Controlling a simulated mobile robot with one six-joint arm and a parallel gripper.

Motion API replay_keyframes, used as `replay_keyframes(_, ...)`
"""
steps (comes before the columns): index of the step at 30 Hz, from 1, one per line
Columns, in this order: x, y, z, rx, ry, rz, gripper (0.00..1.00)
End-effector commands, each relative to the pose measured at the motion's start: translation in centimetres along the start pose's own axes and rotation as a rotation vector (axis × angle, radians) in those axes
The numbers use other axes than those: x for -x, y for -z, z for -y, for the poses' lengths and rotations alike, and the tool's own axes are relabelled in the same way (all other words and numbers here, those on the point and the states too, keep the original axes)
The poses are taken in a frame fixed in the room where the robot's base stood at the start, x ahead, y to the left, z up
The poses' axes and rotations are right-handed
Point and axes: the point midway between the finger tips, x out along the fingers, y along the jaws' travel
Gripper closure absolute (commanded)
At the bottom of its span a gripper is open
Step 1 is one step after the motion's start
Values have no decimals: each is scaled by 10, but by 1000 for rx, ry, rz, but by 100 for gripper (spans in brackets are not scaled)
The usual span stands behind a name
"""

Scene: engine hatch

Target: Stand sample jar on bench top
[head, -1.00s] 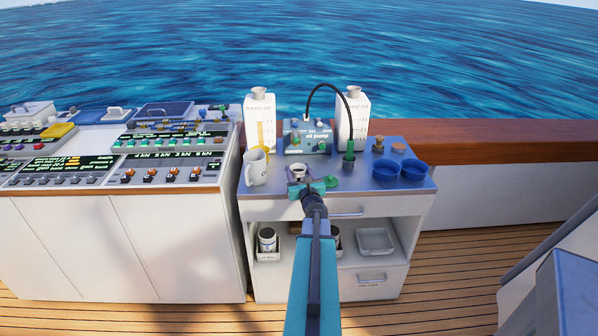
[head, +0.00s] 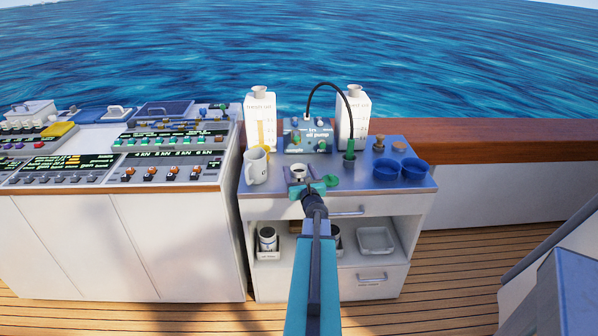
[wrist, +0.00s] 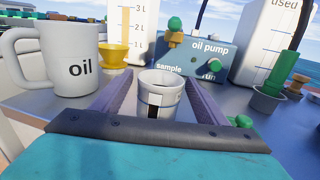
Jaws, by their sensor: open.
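The sample jar (head: 299,171) is a small whitish open-topped jar near the front of the blue-grey bench top (head: 350,188). In the wrist view the jar (wrist: 160,92) is upright, with a black mark on its side. My gripper (wrist: 157,76) is open, with one dark finger on each side of the jar. Gaps show between the fingers and the jar. In the head view my gripper (head: 300,170) reaches in from the front. The jar's base is hidden behind my gripper's body, so its contact with the bench is not visible.
A white oil mug (head: 256,167) stands left of the jar, with a yellow funnel (wrist: 114,56) behind. The oil pump (head: 308,137) and two white containers stand at the back. Two blue bowls (head: 412,169) stand farther right.

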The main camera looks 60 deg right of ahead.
Motion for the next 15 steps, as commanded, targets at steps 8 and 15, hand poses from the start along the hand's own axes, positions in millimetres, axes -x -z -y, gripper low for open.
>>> replay_keyframes(8, 1, -4, 0, -1, 0, 0, 32)
replay_keyframes(15, 22, -2, 0, 0, 0, 0, 32)
